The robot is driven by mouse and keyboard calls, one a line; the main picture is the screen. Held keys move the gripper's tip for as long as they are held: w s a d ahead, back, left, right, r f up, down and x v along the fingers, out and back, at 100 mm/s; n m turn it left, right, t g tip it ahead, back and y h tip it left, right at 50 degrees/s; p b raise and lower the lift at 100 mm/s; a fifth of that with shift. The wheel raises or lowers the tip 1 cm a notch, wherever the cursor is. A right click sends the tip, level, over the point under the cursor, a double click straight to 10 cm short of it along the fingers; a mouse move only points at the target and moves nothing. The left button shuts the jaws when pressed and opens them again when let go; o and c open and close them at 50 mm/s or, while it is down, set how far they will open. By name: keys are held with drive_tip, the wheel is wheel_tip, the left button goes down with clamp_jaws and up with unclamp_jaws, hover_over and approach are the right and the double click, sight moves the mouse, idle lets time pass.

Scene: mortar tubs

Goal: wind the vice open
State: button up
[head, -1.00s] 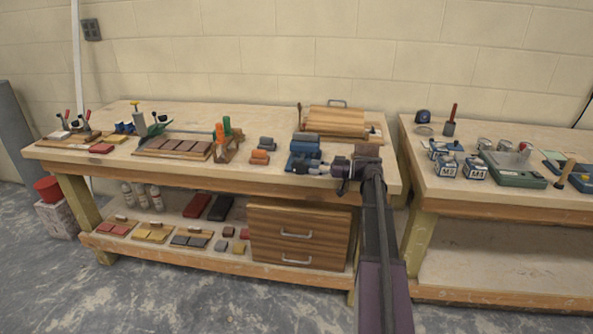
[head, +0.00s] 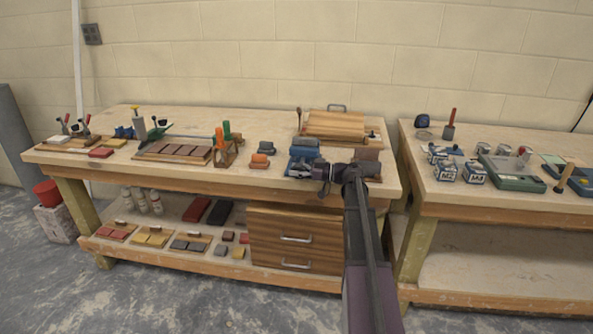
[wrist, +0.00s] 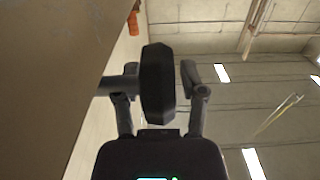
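The blue vice (head: 304,152) stands near the front edge of the left bench in the head view. My gripper (head: 322,172) is at its front right side, level with the bench top, and hides part of the vice's front. In the wrist view a black knob-like handle part (wrist: 158,85) stands between the two fingers of my gripper (wrist: 160,82). A narrow gap shows between the knob and the right finger. The left finger is close to the knob, and I cannot tell whether it touches. A grey shaft runs left from the knob.
A wooden board with a handle (head: 335,124) lies behind the vice. Orange and grey blocks (head: 259,161) sit to its left. A brown block (head: 367,156) is just behind my wrist. A wooden drawer unit (head: 298,240) is below. A second bench (head: 480,205) stands right.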

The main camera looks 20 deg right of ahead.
clamp_jaws()
drive_tip(key=shift+d, duration=0.15)
drive_tip(key=shift+a+r+p, duration=0.1)
drive_tip(key=shift+a+p, duration=0.1)
drive_tip(key=shift+p, duration=0.25)
drive_tip(key=shift+h, duration=0.3)
